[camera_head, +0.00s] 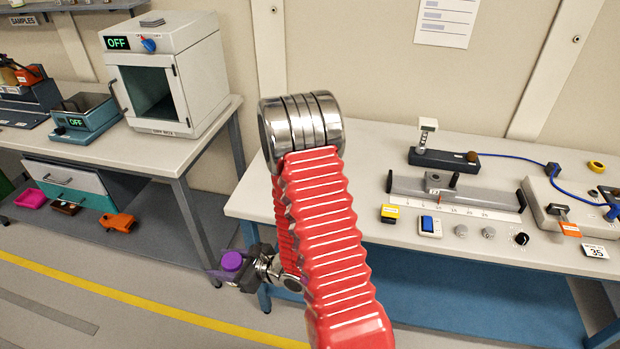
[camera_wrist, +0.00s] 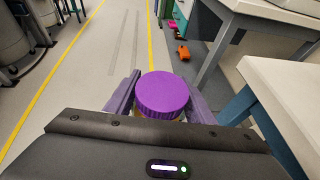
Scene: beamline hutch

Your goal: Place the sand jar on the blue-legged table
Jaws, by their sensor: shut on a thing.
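The sand jar shows mainly as a purple lid (camera_wrist: 162,94) in the wrist view, with a thin strip of its body below. My gripper (camera_wrist: 161,84) is shut on it, one finger on each side. In the head view, the purple lid (camera_head: 232,261) is seen low beside my red arm, and the jar's body is mostly hidden. The blue-legged table (camera_head: 372,140) stands at the right in the head view. The jar is left of its front left corner and apart from it, over the floor. The table's edge (camera_wrist: 268,72) also shows at the right of the wrist view.
The blue-legged table carries a grey rail (camera_head: 455,190), a yellow block (camera_head: 390,213), a blue switch (camera_head: 430,226), knobs and a cabled box. Its front left part looks clear. A grey-legged bench (camera_head: 150,150) with an oven (camera_head: 165,80) stands left, with a gap between.

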